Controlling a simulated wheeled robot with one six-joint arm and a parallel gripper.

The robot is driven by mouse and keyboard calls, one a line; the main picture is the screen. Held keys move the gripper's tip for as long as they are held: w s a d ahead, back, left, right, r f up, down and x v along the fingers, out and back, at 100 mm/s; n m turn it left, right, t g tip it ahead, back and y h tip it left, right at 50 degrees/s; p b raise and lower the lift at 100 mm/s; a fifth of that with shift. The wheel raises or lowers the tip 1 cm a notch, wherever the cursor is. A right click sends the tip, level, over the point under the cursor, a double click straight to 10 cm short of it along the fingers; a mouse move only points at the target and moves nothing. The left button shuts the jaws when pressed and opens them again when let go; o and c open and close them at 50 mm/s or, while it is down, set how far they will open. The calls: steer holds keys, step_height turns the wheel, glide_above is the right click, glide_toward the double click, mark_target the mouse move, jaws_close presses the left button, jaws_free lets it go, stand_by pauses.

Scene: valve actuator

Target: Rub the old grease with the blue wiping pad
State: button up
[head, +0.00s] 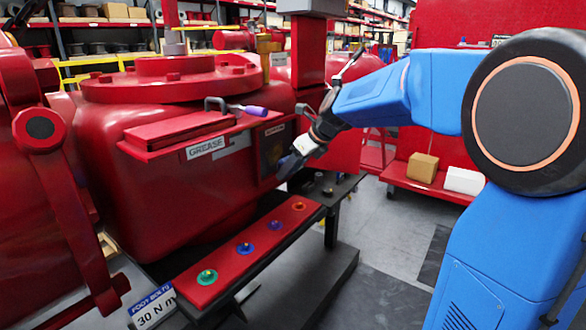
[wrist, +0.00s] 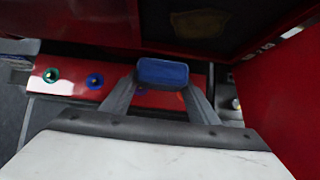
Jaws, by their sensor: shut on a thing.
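My gripper (head: 298,158) is shut on the blue wiping pad, which shows clearly between the fingertips in the wrist view (wrist: 162,72). The old grease appears as a dull brown patch (wrist: 200,22) on a dark panel, beyond and above the pad in the wrist view. In the head view, the dark panel (head: 272,145) is on the red valve body, just left of my gripper. The pad looks apart from the brown patch in the wrist view; the exact gap cannot be told.
A red shelf labelled GREASE (head: 206,147) holds a purple-handled tool (head: 252,110). Below, a red bench (head: 225,268) carries several coloured round pieces. A red wall stands close on the right in the wrist view (wrist: 290,95). Grey floor (head: 385,240) lies open beyond the bench.

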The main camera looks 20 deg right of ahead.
steer(key=shift+w+a, duration=0.8)
steer(key=shift+w, duration=0.3)
steer(key=shift+w+a, duration=0.8)
steer(key=shift+w, duration=0.3)
steer(key=shift+w+a, duration=0.15)
steer(key=shift+w, duration=0.1)
steer(key=w+d, duration=0.6)
steer(key=d, duration=0.2)
steer(key=shift+w+d, duration=0.2)
stand_by(0.5)
steer(key=shift+s+a, duration=0.1)
steer(key=shift+a, duration=0.05)
